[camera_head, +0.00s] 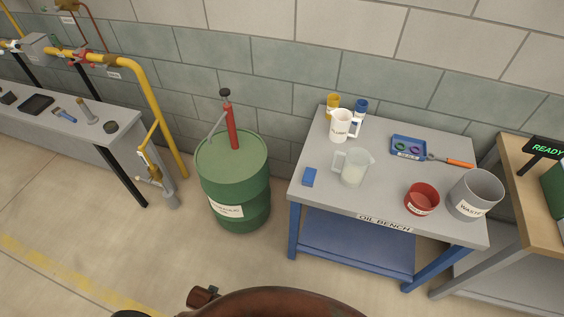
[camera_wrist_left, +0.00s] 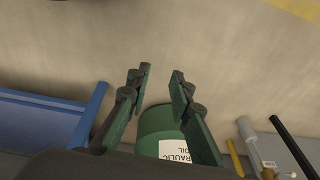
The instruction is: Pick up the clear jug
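The clear jug (camera_head: 353,168) stands upright on the grey top of the oil bench (camera_head: 320,200), left of the middle, with its handle toward the left. My left gripper (camera_wrist_left: 160,71) shows in the left wrist view with its green fingers apart and nothing between them. Bare floor and the green hydraulic oil drum (camera_wrist_left: 158,122) lie beyond the fingers there, and the jug does not show in that view. Neither gripper shows in the head view, so my right gripper is out of sight.
A white jug (camera_head: 341,125) stands behind the clear jug, with yellow (camera_head: 333,105) and blue (camera_head: 360,108) bottles. A blue tray (camera_head: 408,147) lies behind. The drum (camera_head: 234,180) stands left of the bench.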

